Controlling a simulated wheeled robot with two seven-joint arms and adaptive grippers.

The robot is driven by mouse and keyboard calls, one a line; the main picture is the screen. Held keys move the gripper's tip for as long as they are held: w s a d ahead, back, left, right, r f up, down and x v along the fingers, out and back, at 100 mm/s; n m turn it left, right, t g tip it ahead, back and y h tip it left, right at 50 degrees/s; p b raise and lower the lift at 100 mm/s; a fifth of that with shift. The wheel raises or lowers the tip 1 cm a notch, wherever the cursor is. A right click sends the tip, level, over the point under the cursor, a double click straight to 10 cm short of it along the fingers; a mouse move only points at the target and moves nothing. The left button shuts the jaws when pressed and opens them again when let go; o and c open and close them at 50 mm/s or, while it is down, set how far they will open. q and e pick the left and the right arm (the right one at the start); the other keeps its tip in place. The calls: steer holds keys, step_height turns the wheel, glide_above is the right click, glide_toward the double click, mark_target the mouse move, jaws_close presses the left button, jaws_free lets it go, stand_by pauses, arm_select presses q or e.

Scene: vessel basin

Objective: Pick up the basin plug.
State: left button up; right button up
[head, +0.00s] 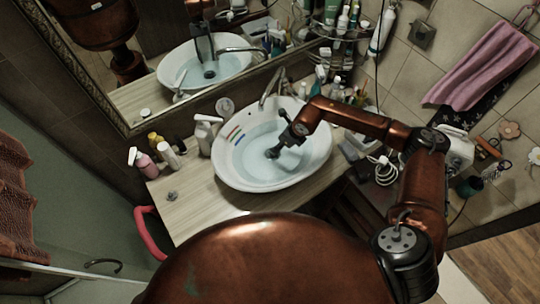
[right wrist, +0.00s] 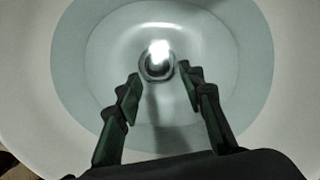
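The white basin (head: 228,172) is set on the wooden counter and looks filled with clear water. The basin plug (right wrist: 157,65) appears as a round shiny metal piece at the basin's bottom in the right wrist view, with a bright glare on it. My right gripper (head: 272,153) reaches down into the basin. In the right wrist view its two dark fingers (right wrist: 159,82) are spread apart with nothing between them, and the plug shows just beyond their tips. In the head view the gripper hides the plug. My left gripper is not in view.
The tap (head: 272,90) stands at the basin's back rim. Bottles (head: 205,135) crowd the counter left of the basin, and more items stand behind and right of it. A small dark metallic object (head: 172,196) lies on the front left counter. A mirror (head: 165,75) covers the wall behind.

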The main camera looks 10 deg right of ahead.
steer(key=x, duration=0.2)
steer(key=p+x, duration=0.1)
steer(key=x, duration=0.1)
steer(key=p+x, duration=0.1)
steer(key=x, duration=0.1)
steer(key=shift+s+a+f, duration=0.1)
steer(key=shift+s+a, duration=0.2)
steer(key=shift+w+f, duration=0.15)
steer(key=shift+f, duration=0.15)
steer(key=shift+c, duration=0.2)
jaws_close()
